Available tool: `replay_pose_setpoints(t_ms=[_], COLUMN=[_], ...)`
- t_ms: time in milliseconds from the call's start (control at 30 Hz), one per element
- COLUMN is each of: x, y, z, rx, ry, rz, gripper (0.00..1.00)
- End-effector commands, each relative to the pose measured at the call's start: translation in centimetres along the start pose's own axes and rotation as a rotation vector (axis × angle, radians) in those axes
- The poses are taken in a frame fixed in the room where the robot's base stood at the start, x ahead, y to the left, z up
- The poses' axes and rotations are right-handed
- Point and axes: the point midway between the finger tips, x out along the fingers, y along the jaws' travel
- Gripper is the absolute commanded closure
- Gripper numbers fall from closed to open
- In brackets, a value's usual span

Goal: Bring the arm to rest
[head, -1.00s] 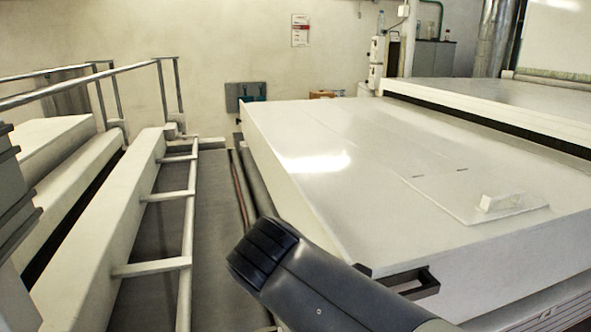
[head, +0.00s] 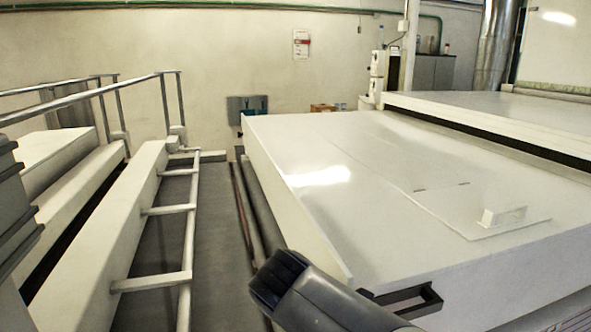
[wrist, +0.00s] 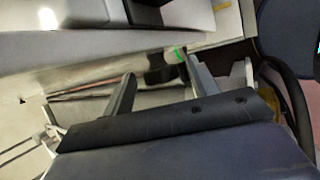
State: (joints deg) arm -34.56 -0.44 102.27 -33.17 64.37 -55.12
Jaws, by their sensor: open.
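My gripper (wrist: 160,88) shows in the wrist view with its two fingers spread apart and nothing between them. Beyond the fingers lies a blurred scene with a small dark piece that has a green band (wrist: 177,55); I cannot tell what it is. In the head view a dark grey link of my arm shows at the bottom centre, in front of the white machine. The gripper itself does not show in the head view.
A railing (head: 90,100) and white beams (head: 95,255) stand on the left. A grey floor strip (head: 215,240) runs between, clear.

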Motion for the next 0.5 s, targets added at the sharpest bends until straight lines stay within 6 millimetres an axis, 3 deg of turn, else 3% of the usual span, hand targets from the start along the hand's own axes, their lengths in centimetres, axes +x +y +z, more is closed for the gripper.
replay_pose_setpoints(t_ms=[100, 500], x=[-0.8, -8.8], y=[-0.1, -0.2], z=[-0.1, -0.1], rx=[0.009, 0.007], ry=[0.002, 0.004], rz=[0.031, 0.028], gripper=[0.44, 0.44])
